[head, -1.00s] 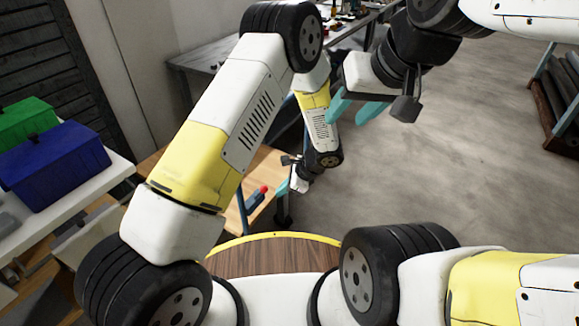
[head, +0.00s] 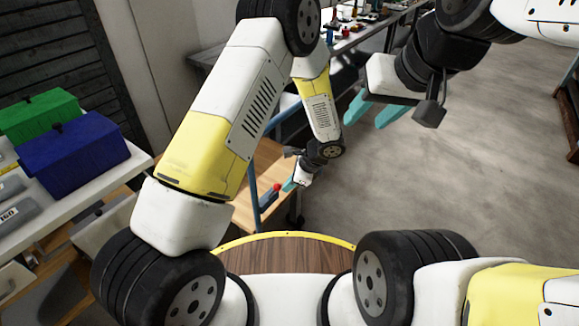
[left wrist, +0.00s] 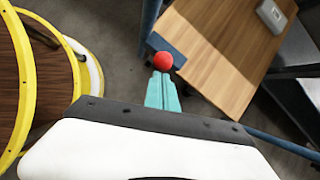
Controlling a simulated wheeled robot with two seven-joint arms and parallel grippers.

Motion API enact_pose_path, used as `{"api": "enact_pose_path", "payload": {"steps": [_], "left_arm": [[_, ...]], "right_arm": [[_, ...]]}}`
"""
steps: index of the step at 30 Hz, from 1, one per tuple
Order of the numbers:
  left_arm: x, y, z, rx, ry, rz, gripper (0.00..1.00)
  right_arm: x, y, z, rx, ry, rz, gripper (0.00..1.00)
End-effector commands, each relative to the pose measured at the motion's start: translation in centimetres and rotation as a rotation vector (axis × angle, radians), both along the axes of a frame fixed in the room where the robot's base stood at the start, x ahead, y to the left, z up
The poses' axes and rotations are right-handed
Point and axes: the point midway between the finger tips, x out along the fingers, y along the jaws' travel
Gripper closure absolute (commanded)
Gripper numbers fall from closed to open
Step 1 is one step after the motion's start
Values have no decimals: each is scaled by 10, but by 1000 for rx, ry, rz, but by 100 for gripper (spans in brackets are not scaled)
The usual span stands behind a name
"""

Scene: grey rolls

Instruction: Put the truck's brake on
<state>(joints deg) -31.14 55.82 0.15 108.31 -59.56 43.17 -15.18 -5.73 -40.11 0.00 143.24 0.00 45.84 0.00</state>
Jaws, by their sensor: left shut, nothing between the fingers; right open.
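The truck has a wooden deck (head: 268,155) on a blue frame; the deck also shows in the left wrist view (left wrist: 215,60). The brake's red knob (head: 277,187) stands by a blue plate (head: 267,199) at the truck's near edge. In the left wrist view the red knob (left wrist: 163,61) is just beyond my left fingertips (left wrist: 162,76). My left gripper (head: 289,185) is shut and empty, beside the knob; I cannot tell whether they touch. My right gripper (head: 374,111) is open and empty, held up over the floor at the right.
A white cabinet top (head: 85,200) at the left carries a blue box (head: 75,160) and a green box (head: 40,115). A workbench (head: 345,45) with tools stands at the back. A small grey box (left wrist: 272,14) lies on the deck. The floor (head: 460,170) at the right is clear.

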Motion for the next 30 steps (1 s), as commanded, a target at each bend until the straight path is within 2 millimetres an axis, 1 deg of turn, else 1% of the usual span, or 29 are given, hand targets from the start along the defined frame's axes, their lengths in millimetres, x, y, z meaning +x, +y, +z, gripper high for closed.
{"api": "enact_pose_path", "payload": {"steps": [3,5,9,18,30], "left_arm": [[5,7,5,-44,29,8,100],[6,9,7,-41,29,3,100],[12,17,13,-39,28,3,100],[23,33,21,-39,29,4,100],[29,40,23,-39,29,1,100]], "right_arm": [[0,0,0,0,0,0,56],[0,0,0,0,0,0,56],[0,0,0,0,0,0,56],[0,0,0,0,0,0,56],[0,0,0,0,0,0,56]]}}
